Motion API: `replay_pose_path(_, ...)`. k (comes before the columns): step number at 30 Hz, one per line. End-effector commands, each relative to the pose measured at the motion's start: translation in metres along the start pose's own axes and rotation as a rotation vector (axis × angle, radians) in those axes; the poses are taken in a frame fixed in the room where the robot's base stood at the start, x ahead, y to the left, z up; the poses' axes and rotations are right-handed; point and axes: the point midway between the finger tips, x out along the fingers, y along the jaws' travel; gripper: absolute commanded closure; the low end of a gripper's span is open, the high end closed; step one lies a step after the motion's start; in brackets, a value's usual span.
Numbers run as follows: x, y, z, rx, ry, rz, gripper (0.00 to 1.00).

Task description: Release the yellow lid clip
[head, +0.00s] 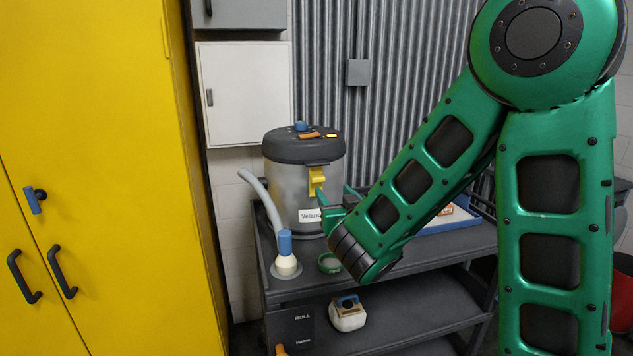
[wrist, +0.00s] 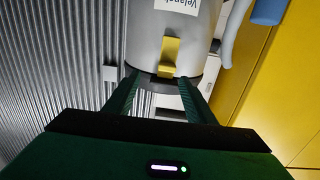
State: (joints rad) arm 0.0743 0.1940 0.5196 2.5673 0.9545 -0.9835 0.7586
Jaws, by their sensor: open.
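The yellow lid clip (head: 317,180) is on the front of a grey canister (head: 285,190) with a dark lid (head: 300,150). It also shows in the wrist view (wrist: 169,52), where the canister appears upside down. My gripper (head: 336,198) is close in front of the clip. In the wrist view my gripper (wrist: 160,78) has its two green fingers spread apart, with the clip seen between and beyond the fingertips. Nothing is held between them. Whether the fingers touch the clip cannot be told. The lid has orange and blue parts on top.
The canister stands on a dark cart (head: 400,260). A blue-edged tray (head: 445,228) lies to the right. A yellow cabinet (head: 100,150) stands close at left.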

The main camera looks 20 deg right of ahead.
Motion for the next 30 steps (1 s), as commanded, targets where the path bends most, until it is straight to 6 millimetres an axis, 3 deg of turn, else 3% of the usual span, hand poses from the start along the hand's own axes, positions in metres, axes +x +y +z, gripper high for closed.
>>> replay_pose_path(3, 0.002, -0.012, -0.003, 0.005, 0.02, -0.033, 0.5)
replay_pose_path(8, 0.014, -0.011, -0.003, 0.008, 0.022, -0.032, 0.5)
replay_pose_path(21, 0.085, -0.013, -0.005, 0.007, 0.024, -0.031, 0.5)
replay_pose_path(30, 0.107, -0.015, -0.005, 0.004, 0.023, -0.033, 0.5)
